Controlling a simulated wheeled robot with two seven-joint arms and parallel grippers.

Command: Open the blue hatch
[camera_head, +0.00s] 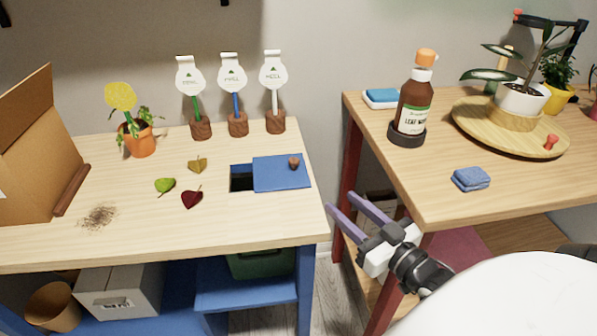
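The blue hatch (275,178) is a flat panel in the top of the left table, with a round brown knob (293,162) near its right end. A dark opening (242,178) shows at the panel's left side, so the hatch stands partly open. My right gripper (341,203) has its two purple fingers apart with nothing between them. It is in front of the gap between the tables, to the right of and below the hatch in the picture, and does not touch the knob. My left gripper is not in view.
Leaves (192,197) and spilled soil (98,216) lie left of the hatch. A cardboard box (30,150) is far left.

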